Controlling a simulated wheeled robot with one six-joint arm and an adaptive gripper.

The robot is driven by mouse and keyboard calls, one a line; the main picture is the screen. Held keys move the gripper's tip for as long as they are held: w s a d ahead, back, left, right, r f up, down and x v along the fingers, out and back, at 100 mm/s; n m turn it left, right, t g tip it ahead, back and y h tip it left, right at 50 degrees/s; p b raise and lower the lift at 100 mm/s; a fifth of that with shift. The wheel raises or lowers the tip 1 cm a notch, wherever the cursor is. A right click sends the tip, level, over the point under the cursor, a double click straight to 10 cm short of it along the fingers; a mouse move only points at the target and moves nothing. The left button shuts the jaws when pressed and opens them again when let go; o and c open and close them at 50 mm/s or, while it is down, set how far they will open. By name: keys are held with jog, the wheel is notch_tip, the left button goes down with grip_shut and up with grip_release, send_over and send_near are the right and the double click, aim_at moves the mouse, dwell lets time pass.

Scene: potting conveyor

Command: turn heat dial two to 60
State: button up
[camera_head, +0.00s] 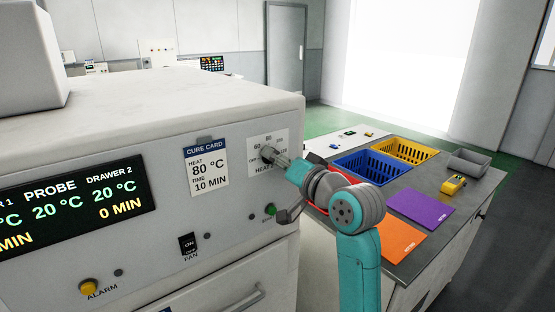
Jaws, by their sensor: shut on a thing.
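The heat dial (266,152) is on the right part of the white oven's front panel, on a small plate (280,133) marked OFF, 60, 80 and a further number. The label below starts with HEAT, and its number is covered by my gripper. My gripper (271,156) reaches in from the right and is shut on the dial's knob. The fingers hide much of the knob, so I cannot tell which mark it points to.
A cure card (207,165) left of the dial reads 80 °C, 10 MIN. The display (75,210) shows 20 °C and 0 MIN for drawer 2. A fan switch (188,244) and alarm button (89,286) sit lower. Right is a bench with a blue crate (372,168) and yellow crate (405,151).

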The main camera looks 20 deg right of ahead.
jog(key=shift+m, duration=0.3)
jog(key=o, duration=1.1)
jog(key=shift+o, duration=0.2)
jog(key=v, duration=1.2)
